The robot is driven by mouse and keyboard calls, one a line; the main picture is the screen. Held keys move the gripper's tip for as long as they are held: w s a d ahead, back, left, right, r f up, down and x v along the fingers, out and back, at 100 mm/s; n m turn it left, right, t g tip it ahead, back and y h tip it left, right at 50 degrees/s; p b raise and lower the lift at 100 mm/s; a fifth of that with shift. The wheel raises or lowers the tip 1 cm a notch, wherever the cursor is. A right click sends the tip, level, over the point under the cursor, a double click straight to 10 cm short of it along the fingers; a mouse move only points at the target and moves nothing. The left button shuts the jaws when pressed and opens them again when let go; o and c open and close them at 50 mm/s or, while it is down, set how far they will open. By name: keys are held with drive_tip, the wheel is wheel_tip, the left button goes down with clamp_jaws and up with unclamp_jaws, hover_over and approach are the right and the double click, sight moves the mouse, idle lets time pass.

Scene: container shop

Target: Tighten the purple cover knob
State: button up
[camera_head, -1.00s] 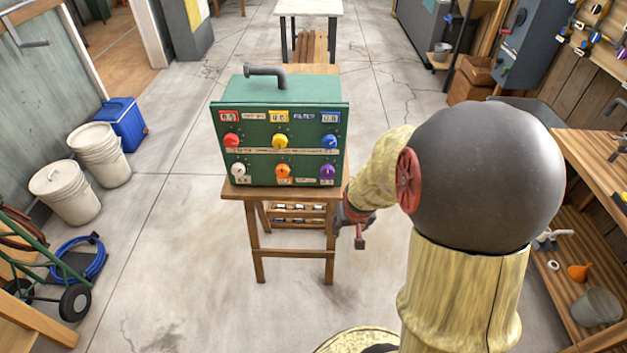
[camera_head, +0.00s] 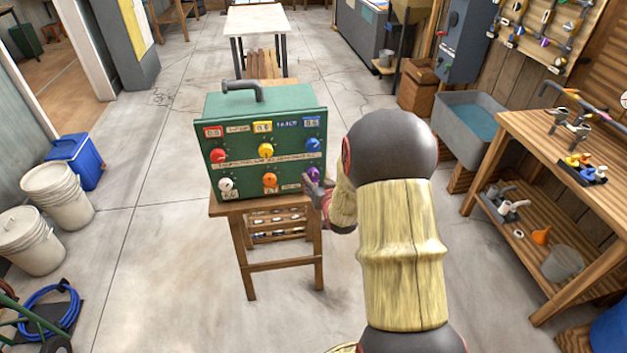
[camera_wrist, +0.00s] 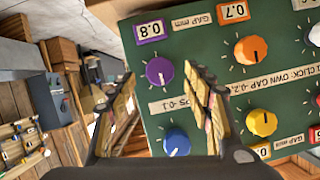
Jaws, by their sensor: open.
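The purple knob (camera_wrist: 159,71) is on the front of a green control box (camera_head: 228,106), at the lower right in the head view, where it is partly hidden by my gripper (camera_head: 318,190). In the wrist view it shows between the two open fingers of my gripper (camera_wrist: 160,76), with its pointer line visible. The fingers are empty; I cannot tell whether they reach around the knob or are still short of it. A purple-framed label (camera_wrist: 150,30) reading 0.8 is beside the knob.
Orange (camera_wrist: 251,50), yellow (camera_wrist: 261,122) and blue (camera_wrist: 176,142) knobs sit close by on the panel. The box stands on a small wooden table (camera_head: 262,204). A wooden workbench (camera_head: 556,150) is at the right, and white buckets (camera_head: 58,196) at the left. The floor between is clear.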

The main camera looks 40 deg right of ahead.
sight(313, 177)
drive_tip(key=shift+b+x, duration=0.4)
drive_tip(key=shift+x, duration=1.65)
drive_tip(key=c, duration=1.2)
drive_tip(key=shift+o, duration=0.2)
